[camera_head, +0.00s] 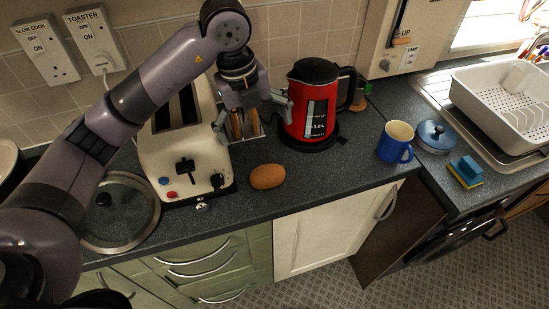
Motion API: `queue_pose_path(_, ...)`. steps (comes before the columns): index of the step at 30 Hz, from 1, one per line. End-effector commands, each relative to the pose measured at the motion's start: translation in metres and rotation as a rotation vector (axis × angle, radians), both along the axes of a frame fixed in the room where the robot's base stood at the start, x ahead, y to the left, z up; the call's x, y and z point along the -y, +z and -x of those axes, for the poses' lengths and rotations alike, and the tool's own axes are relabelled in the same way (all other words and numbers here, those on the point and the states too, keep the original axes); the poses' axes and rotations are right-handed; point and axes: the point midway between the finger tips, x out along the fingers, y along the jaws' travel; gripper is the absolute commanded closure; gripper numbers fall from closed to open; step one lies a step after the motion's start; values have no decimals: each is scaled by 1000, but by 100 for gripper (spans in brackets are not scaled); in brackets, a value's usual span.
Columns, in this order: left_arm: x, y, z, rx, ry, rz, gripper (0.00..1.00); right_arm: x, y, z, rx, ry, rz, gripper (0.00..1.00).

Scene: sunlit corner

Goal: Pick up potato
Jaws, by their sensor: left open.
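The potato (267,177) is a brown oval lying on the dark countertop, just right of the toaster and in front of the red kettle. My left gripper (252,122) is open above and behind the potato, between the toaster and the kettle. Its fingers are spread apart and do not touch the potato. A brownish upright object shows between the fingers, and I cannot tell what it is. My right gripper is not in view.
The cream toaster (190,160) stands close left, and the red kettle (312,95) close right of the gripper. A glass lid (125,212) lies at left. A blue mug (394,142), a sponge (466,170) and a white dish rack (490,110) are at right. Counter right of the potato is clear.

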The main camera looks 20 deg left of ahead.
Motion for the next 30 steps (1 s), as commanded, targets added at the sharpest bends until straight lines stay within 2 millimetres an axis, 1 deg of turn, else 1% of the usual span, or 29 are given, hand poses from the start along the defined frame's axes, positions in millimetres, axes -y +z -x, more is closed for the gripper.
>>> queue_pose_path(2, -2, -1, 0, 0, 5, -7, 0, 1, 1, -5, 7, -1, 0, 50)
queue_pose_path(5, -2, -10, -1, -3, 8, -10, 0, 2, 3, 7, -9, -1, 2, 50)
queue_pose_path(9, 2, -36, -2, -7, 6, -10, 0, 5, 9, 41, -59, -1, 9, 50)
queue_pose_path(11, 4, -50, -3, -7, 8, -9, 0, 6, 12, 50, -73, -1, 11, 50)
queue_pose_path(13, 5, -65, -4, -7, 6, -9, 0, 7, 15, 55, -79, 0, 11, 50)
queue_pose_path(16, 8, -85, -6, -5, 6, -8, 0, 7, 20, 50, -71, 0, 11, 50)
queue_pose_path(18, 10, -97, -8, -4, 6, -7, 0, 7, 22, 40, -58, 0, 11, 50)
queue_pose_path(21, 11, -108, -9, -1, 6, -7, 0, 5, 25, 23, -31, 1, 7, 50)
queue_pose_path(24, 12, -114, -10, -1, 4, -7, 0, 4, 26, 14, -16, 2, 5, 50)
queue_pose_path(26, 12, -117, -10, -1, 4, -6, 0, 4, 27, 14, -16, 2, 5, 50)
queue_pose_path(30, 15, -136, -11, -5, 6, -6, 0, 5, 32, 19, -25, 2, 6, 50)
